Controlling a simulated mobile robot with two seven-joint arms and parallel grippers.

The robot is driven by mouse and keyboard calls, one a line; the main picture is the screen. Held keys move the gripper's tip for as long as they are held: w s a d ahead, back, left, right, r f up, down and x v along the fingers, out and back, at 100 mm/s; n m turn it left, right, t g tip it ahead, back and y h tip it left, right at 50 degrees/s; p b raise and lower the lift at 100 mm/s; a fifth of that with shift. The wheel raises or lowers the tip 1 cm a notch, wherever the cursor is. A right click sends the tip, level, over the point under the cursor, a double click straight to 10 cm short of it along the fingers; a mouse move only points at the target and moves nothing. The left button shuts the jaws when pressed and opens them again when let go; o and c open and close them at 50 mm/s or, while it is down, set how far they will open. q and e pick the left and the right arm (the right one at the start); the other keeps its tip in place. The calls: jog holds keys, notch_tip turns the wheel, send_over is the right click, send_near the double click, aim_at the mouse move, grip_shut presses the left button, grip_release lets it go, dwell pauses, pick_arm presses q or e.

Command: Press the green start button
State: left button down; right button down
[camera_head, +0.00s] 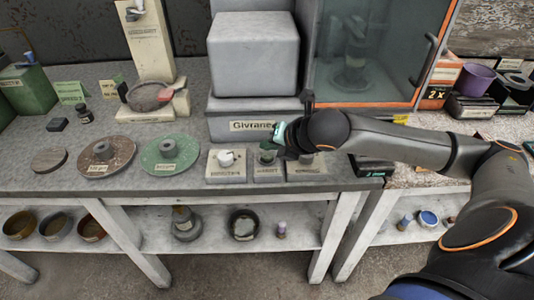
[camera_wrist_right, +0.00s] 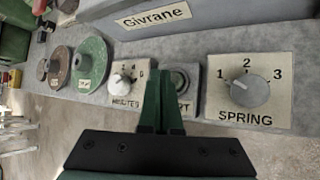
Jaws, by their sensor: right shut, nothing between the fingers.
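The start button (camera_wrist_right: 183,78) is a dark round button on a pale square plate in the right wrist view, partly hidden behind my fingers. Only the end of its label, "RT", shows. In the head view its plate (camera_head: 268,176) is the middle one of three at the bench's front edge. My right gripper (camera_wrist_right: 166,78) is shut and empty, its dark green fingers together in front of the plate's left part. In the head view my right gripper (camera_head: 272,148) is over the button; I cannot tell whether it touches. My left gripper is not in view.
Left of the button is the minutes dial (camera_wrist_right: 122,82); right is the spring dial (camera_wrist_right: 249,90). The grey Givrane machine (camera_head: 253,60) stands behind. A green disc (camera_head: 170,155) and a brown disc (camera_head: 106,157) lie left. A glass-fronted cabinet (camera_head: 365,60) stands behind my right arm.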

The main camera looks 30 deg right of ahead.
jog(key=shift+f, duration=0.15)
jog(key=shift+f, duration=0.25)
jog(key=shift+f, duration=0.15)
dwell(0.4)
